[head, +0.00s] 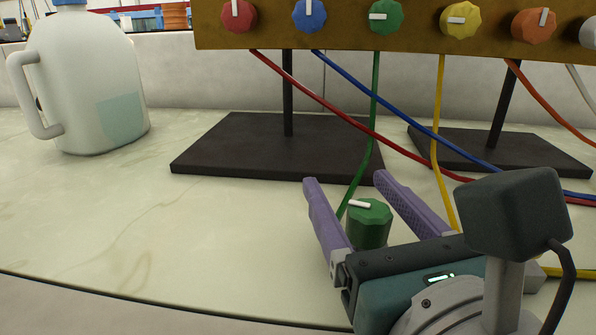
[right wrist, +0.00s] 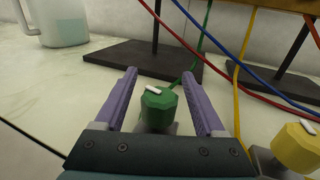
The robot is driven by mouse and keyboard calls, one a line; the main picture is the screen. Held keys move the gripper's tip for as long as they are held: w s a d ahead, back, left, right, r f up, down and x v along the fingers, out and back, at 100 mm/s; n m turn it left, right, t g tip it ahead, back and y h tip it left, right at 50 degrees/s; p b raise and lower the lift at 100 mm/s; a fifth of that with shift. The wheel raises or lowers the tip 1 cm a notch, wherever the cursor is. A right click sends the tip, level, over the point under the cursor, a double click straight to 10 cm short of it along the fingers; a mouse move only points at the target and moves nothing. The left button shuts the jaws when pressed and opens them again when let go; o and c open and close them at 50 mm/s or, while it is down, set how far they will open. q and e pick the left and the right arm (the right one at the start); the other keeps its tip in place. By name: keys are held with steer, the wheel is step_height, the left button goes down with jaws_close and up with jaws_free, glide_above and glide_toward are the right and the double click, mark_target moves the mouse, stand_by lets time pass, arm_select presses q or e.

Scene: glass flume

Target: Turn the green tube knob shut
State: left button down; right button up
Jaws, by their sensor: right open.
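A green knob (head: 368,222) with a white mark on top stands low on the counter, with the green tube (head: 374,100) running up behind it. The mark lies roughly crosswise in the head view. My right gripper (head: 345,180) is open, its purple fingers on either side of this knob with gaps visible. In the right wrist view the knob (right wrist: 158,105) sits between the fingers, nearer the left one. Another green knob (head: 386,16) is on the brass panel at the top of the same tube, its white mark horizontal. My left gripper is not in view.
The brass panel (head: 345,37) carries red, blue, yellow and orange knobs on dark stands (head: 250,145). Coloured tubes cross right of the gripper. A low yellow knob (right wrist: 297,145) stands close on the right. A white jug (head: 85,70) is far left; the left counter is clear.

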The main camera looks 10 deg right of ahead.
steer(key=shift+w, duration=0.2)
steer(key=shift+c, duration=0.3)
jaws_close()
